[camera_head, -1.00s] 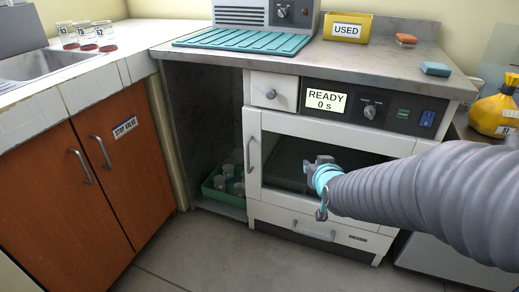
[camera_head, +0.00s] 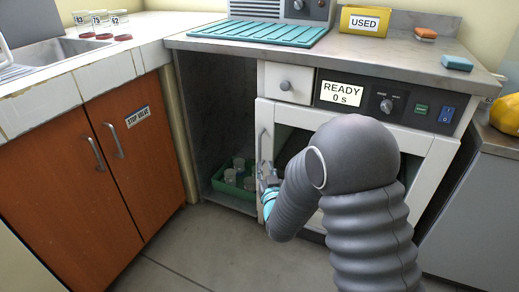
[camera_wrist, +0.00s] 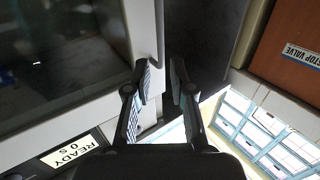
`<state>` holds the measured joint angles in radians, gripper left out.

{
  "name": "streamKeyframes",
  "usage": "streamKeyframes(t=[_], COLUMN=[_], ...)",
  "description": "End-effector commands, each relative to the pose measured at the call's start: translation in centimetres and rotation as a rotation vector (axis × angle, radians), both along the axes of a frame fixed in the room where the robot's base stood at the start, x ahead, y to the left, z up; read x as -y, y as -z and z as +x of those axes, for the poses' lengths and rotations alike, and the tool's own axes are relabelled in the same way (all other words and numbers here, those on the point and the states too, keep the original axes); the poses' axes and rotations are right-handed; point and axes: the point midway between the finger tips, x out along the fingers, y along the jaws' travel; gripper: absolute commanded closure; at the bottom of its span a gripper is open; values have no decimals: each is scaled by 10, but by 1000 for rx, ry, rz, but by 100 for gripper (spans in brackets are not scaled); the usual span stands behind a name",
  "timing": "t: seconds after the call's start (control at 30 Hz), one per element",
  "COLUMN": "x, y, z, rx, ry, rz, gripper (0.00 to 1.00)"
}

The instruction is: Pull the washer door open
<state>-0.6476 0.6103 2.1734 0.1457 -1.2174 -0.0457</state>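The washer door (camera_head: 428,178), white-framed with a dark window, appears closed. It also shows in the wrist view (camera_wrist: 75,114), which looks upside down. Its upright grey bar handle (camera_head: 262,148) is on the door's left edge; in the wrist view the handle (camera_wrist: 160,30) reaches down to the fingertips. My gripper (camera_head: 268,176) is at the lower part of the handle. In the wrist view my gripper (camera_wrist: 162,68) has its two fingers apart, with the handle's end between or just beyond the tips. Contact cannot be told. My arm hides much of the door.
The washer panel display (camera_head: 342,92) reads "READY 0 s". Left of the door is an open bay with a green crate (camera_head: 220,187) of beakers. Orange cabinet doors (camera_head: 135,170) stand further left. The floor (camera_head: 190,245) in front is clear.

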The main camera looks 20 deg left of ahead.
Motion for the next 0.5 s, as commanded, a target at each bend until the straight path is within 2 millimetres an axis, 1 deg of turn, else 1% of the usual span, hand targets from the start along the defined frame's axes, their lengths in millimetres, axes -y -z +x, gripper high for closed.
streamKeyframes(t=[0.03, 0.3, 0.5], x=[-5, -29, -44], y=[-1, 0, 0], z=[9, 53, 80], rx=[1, -1, 0], ry=[1, 0, 0], rz=[0, 0, 0], gripper=[77, 77, 77])
